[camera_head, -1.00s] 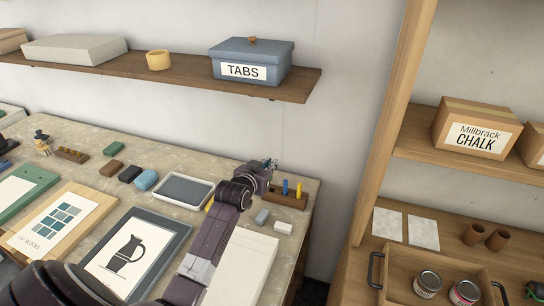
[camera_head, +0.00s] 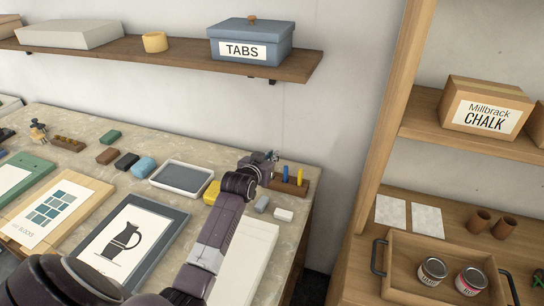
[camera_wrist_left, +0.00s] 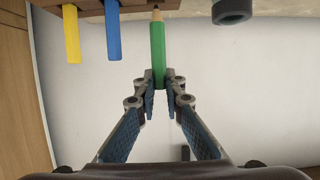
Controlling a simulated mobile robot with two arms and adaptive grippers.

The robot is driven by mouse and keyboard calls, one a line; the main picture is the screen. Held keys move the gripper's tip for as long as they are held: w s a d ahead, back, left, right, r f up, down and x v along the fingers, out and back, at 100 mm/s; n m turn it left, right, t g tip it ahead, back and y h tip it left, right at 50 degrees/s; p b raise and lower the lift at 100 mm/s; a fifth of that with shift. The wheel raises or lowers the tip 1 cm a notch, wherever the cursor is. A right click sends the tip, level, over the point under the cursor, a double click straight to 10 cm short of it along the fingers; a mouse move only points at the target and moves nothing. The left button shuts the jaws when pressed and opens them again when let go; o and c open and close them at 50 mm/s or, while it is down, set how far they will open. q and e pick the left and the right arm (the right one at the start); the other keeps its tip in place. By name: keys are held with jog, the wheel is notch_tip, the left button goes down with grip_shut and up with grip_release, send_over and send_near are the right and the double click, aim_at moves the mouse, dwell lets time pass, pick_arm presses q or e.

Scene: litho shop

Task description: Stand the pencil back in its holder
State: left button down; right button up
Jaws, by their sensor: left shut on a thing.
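The wooden pencil holder (camera_head: 303,190) stands at the right end of the worktop. A blue pencil (camera_head: 285,173) and a yellow pencil (camera_head: 299,177) stand upright in it. My left gripper (camera_head: 270,157) is beside the holder, to its left and a little above it. In the left wrist view, my left gripper (camera_wrist_left: 160,92) is shut on a green pencil (camera_wrist_left: 157,55). Its sharpened tip overlaps the edge of the holder (camera_wrist_left: 89,4); I cannot tell whether it is inside a hole. The head view does not show the green pencil clearly. My right gripper is not in view.
A shallow tray (camera_head: 157,182) is further left. A wooden shelf unit (camera_head: 360,215) stands to the right.

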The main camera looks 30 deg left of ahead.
pick_arm(q)
jog(key=shift+p, duration=0.3)
dwell(0.4)
dwell(0.4)
jog(key=shift+f+b, duration=0.85)
jog(key=shift+f, duration=0.9)
dwell(0.6)
jog(key=c, duration=2)
grip_release()
jog(key=shift+o, duration=0.2)
jog(key=shift+s, duration=0.15)
jog(key=v, duration=1.1)
jog(key=shift+s, duration=0.4)
jog(key=shift+d+r, duration=0.1)
jog(key=shift+r, duration=0.05)
